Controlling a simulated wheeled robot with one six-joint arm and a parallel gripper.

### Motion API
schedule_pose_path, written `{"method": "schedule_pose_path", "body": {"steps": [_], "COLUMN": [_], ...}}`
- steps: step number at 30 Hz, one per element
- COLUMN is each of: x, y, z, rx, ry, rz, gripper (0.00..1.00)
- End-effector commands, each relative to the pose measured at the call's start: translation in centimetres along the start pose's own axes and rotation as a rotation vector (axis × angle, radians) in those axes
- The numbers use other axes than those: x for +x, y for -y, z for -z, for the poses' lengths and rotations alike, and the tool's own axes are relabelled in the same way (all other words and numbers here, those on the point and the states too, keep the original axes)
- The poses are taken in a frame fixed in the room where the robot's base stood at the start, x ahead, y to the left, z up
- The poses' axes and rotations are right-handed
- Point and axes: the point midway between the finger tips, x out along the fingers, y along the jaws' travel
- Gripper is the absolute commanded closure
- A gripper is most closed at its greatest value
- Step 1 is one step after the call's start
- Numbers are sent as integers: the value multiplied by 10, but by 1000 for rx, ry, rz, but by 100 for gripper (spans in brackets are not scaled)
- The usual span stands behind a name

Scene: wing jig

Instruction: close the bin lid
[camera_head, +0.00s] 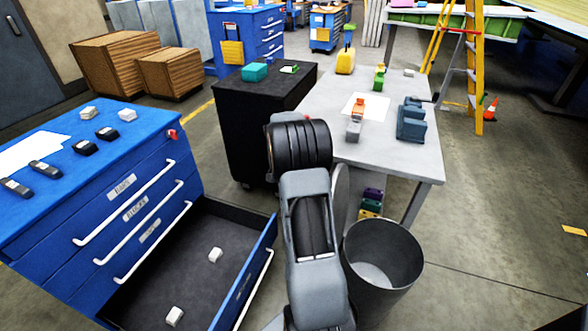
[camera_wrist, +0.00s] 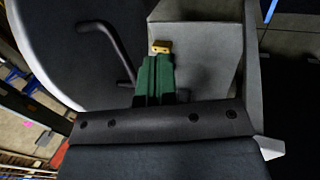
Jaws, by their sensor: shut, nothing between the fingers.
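The round grey bin (camera_head: 408,252) stands right of my arm in the head view, its top open. Its lid (camera_head: 341,190) stands raised at the bin's far left rim, partly hidden by my arm. In the wrist view, the dark round lid (camera_wrist: 62,45) fills the left side, with a bent bar handle (camera_wrist: 120,50) on its face. My gripper (camera_wrist: 157,65) shows green fingers held together, empty, just right of the handle's lower end. Whether they touch the handle or lid is unclear. My gripper is hidden behind my arm in the head view.
A grey table (camera_head: 398,160) with several parts on it stands behind the bin. Small coloured blocks (camera_head: 370,203) sit below it. A blue cabinet (camera_head: 110,200) has its bottom drawer (camera_head: 150,262) pulled out left of my arm. Floor right of the bin is clear.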

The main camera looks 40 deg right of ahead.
Motion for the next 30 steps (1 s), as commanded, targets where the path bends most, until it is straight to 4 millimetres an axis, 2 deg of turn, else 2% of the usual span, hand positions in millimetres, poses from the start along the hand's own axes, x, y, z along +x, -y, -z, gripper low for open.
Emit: {"method": "schedule_pose_path", "body": {"steps": [3,5,9,15,30], "x": [23,30,34,40,41], "y": [0,-2,-21,-34,-37], "z": [0,0,0,0,0], "rx": [-1,1,3,0,-1], "ry": [4,2,1,0,-1], "rz": [-3,-1,1,0,2], "gripper": [100,100,100,100,100]}}
